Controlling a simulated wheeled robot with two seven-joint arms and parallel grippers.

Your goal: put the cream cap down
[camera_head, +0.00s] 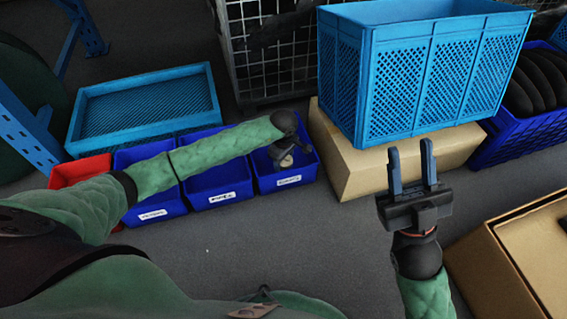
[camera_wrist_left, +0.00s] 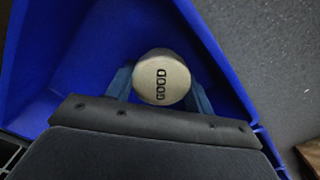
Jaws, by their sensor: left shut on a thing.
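The cream cap (camera_wrist_left: 162,77) is a round, pale disc marked "GOOD", seen from above in the left wrist view. My left gripper (camera_wrist_left: 160,88) is shut on it, with one blue finger on each side. In the head view the cap (camera_head: 286,160) shows small below my left gripper (camera_head: 285,154), within the right-hand blue bin (camera_head: 288,181). The bin's blue walls surround the cap in the left wrist view. I cannot tell whether the cap touches the bin floor. My right gripper (camera_head: 411,165) is open and empty, fingers apart, in front of the cardboard box.
Two more blue bins (camera_head: 218,187) and a red bin (camera_head: 80,170) stand left of it. A light-blue tray (camera_head: 145,108) lies behind. A large blue crate (camera_head: 420,75) rests on a cardboard box (camera_head: 350,165). An open carton (camera_head: 500,270) is at lower right. Grey floor in front is clear.

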